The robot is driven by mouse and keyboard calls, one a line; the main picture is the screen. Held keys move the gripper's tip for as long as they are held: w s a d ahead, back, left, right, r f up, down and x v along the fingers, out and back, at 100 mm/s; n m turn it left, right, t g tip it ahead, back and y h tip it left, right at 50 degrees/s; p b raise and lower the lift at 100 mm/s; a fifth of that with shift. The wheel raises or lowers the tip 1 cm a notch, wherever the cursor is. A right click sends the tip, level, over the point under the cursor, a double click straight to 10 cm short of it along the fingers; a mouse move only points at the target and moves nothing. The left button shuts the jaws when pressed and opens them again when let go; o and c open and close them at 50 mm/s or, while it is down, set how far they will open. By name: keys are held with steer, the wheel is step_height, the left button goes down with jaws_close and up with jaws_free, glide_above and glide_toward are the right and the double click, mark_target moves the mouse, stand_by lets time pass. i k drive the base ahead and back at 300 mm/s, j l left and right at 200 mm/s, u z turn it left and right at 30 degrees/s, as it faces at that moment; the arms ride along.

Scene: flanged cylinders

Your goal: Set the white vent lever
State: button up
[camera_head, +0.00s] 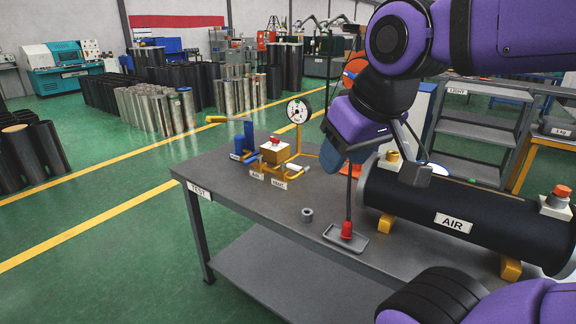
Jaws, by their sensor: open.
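The vent fitting stands on the grey bench, marked by a VENT label (279,184) at its front edge. A small white lever (301,168) shows beside the yellow pipework, right of a wooden-coloured block with a red button. My gripper (382,168) hangs from my purple wrist, right of the lever and close to the black AIR cylinder. It is apart from the lever and holds nothing that I can see. Its fingers are partly hidden by the wrist and blend with the cylinder, so contact there cannot be told.
A dial gauge (299,111) stands behind the lever. A blue pump (243,142) with a yellow handle is to the left. A grey tray (346,238) holds a red-ended piece. A small grey ring (307,214) lies nearby. The bench's (240,200) front left is clear.

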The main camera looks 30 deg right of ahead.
mark_target(290, 166)
steer(key=i+j+z, duration=0.15)
steer(key=i+j, duration=0.2)
steer(key=i, duration=0.15)
steer(key=i+j+z, duration=0.1)
steer(key=i+j, duration=0.25)
steer(key=i, duration=0.1)
